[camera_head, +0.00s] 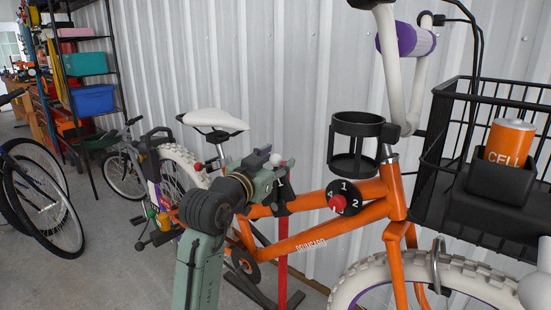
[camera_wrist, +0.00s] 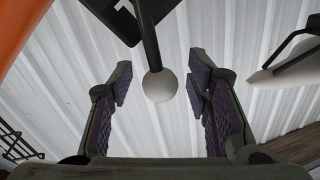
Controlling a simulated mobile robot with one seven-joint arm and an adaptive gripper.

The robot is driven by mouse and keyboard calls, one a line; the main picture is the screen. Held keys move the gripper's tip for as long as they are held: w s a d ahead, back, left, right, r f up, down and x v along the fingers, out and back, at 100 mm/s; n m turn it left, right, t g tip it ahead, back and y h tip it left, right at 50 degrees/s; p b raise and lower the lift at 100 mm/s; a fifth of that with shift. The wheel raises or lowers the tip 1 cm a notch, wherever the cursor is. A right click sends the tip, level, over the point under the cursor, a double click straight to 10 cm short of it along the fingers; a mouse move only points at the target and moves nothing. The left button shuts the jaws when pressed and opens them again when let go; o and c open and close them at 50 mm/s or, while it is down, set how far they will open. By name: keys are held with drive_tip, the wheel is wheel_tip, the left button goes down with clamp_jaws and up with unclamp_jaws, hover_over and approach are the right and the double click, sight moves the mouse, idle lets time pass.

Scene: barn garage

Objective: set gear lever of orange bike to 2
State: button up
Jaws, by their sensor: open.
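The orange bike (camera_head: 310,237) stands along the wall, with my gripper (camera_head: 264,172) at its frame. In the wrist view the white knob (camera_wrist: 160,85) hangs on a black stick (camera_wrist: 149,38) between my two spread fingers, with a gap on both sides. Part of a marked black plate (camera_wrist: 112,12) shows at the top. A black dial (camera_head: 345,197) with a red centre and the numbers 1 and 2 sits farther right on the frame.
A black cup holder (camera_head: 354,143) and a wire basket (camera_head: 488,205) with an orange CELL can (camera_head: 508,142) are to the right. The white saddle (camera_head: 213,119) is behind my gripper. Other bikes (camera_head: 42,205) and a shelf (camera_head: 84,58) stand left. A corrugated wall is close behind.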

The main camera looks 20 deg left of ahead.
clamp_jaws()
idle(0.7)
